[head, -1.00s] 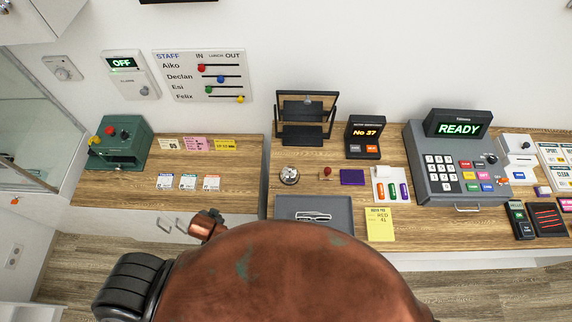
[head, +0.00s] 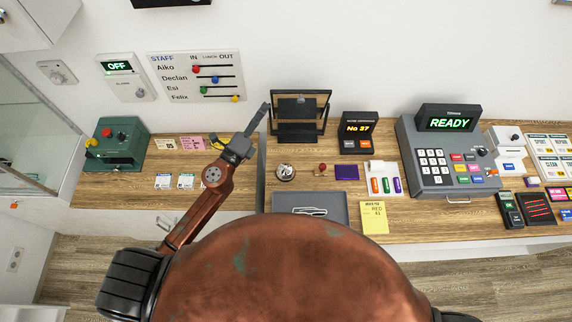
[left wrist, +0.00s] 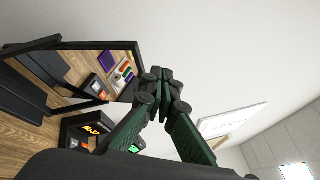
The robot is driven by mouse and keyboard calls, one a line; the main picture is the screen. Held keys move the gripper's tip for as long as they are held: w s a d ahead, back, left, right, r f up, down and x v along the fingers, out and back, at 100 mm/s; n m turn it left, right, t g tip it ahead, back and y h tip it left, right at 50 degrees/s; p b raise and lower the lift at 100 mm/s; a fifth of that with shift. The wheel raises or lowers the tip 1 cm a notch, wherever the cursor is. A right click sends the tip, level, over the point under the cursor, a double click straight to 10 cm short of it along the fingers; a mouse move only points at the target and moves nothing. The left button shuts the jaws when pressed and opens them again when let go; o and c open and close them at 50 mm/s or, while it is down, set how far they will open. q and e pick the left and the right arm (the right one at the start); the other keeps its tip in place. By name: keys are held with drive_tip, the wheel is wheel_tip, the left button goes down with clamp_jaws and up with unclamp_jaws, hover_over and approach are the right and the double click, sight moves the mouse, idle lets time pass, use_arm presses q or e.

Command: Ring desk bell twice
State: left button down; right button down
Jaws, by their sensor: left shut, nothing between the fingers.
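The silver desk bell (head: 286,172) stands on the wooden counter in the head view, just left of a small red-topped stamp and behind the grey tray. My left gripper (head: 265,107) is raised above the counter, left of the black-framed stand and up and left of the bell, not touching it. Its fingers are closed together and empty; the left wrist view also shows the shut fingertips (left wrist: 158,80). The bell does not show clearly in the left wrist view. My right gripper is not in view.
A black-framed mirror-like stand (head: 299,116) rises behind the bell. A grey tray (head: 335,198) with a clip lies in front. A red-handled stamp (head: 321,169) and purple pad (head: 346,172) are close on the right. The number display (head: 359,133) and register (head: 440,165) stand further right.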

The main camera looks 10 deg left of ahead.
use_arm(q)
drive_tip(key=s+d+f+m+g+h+p, duration=0.1)
drive_tip(key=s+d+m+g+h, duration=0.2)
drive_tip(key=d+m, duration=0.45)
drive_tip(key=s+d+f+m+g+h, duration=0.1)
drive_tip(key=d+m+g+h, duration=0.25)
drive_tip(key=d+m, duration=0.4)
drive_tip(key=a+f+m+g+y, duration=0.2)
drive_tip(key=a+f+m+y, duration=0.1)
drive_tip(key=f+m, duration=0.3)
drive_tip(key=a+f+m+g+y, duration=0.3)
drive_tip(key=a+f+m, duration=0.1)
drive_tip(key=f, duration=0.3)
drive_tip(key=shift+a+f+m+y+p, duration=0.25)
drive_tip(key=shift+f+m+y+p, duration=0.15)
drive_tip(key=shift+m, duration=0.5)
